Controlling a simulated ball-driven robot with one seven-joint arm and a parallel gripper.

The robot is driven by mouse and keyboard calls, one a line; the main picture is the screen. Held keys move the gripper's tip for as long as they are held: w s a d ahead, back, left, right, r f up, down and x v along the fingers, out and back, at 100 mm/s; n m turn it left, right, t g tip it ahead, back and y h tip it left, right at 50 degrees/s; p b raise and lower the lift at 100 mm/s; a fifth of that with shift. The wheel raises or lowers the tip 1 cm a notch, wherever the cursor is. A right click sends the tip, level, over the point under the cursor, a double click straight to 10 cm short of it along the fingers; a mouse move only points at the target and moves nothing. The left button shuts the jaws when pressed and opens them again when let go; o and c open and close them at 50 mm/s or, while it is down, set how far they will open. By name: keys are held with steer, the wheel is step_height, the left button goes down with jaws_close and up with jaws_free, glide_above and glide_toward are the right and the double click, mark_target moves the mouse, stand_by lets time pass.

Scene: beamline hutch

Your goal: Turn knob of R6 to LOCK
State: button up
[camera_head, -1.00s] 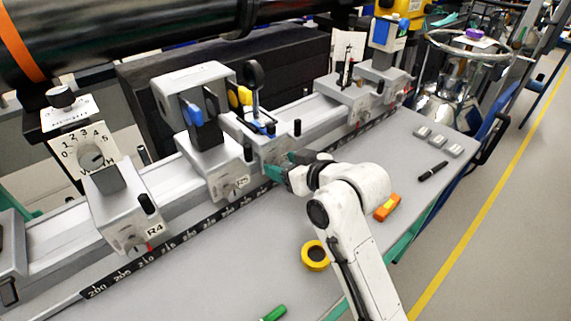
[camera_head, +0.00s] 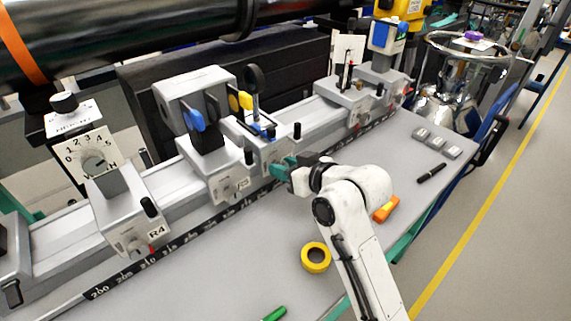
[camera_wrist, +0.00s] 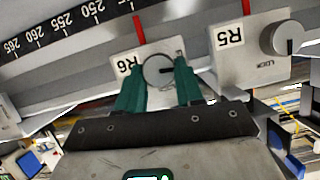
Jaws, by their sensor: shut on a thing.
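The R6 carriage face (camera_wrist: 192,49) shows upside down in the wrist view, with its label at the left. Its round grey knob (camera_wrist: 157,70) sits between the green fingers of my gripper (camera_wrist: 158,80), which is shut on it. The fingers cover parts of the knob's sides, and I cannot read its setting. In the head view my gripper (camera_head: 277,167) reaches the front of the R6 carriage (camera_head: 268,150), and the knob there is hidden by the fingers.
The R5 carriage (camera_wrist: 245,55) with its own knob (camera_wrist: 283,38) stands close beside R6. The R4 carriage (camera_head: 130,215) is farther left on the rail. A yellow tape roll (camera_head: 316,257), an orange tool (camera_head: 386,208) and a green marker (camera_head: 274,314) lie on the bench.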

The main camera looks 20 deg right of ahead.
steer(key=shift+w+d+f+m+t+y+p, duration=0.15)
steer(key=shift+m+y+p, duration=0.45)
steer(key=shift+m+y, duration=1.05)
steer(key=shift+s+d+f+m+t+y+p, duration=0.2)
steer(key=shift+m+y+p, duration=0.45)
steer(key=shift+m, duration=1.9)
steer(key=shift+w+d+f+m+t+y+p, duration=0.2)
steer(key=shift+m+y+p, duration=0.35)
steer(key=shift+m+y, duration=1.1)
steer(key=shift+m+h, duration=0.45)
steer(key=shift+m, duration=0.2)
steer(key=o, duration=1)
steer(key=shift+o, duration=0.2)
steer(key=b+v, duration=0.1)
steer(key=v, duration=0.9)
steer(key=shift+s+d, duration=0.25)
steer(key=shift+d, duration=0.05)
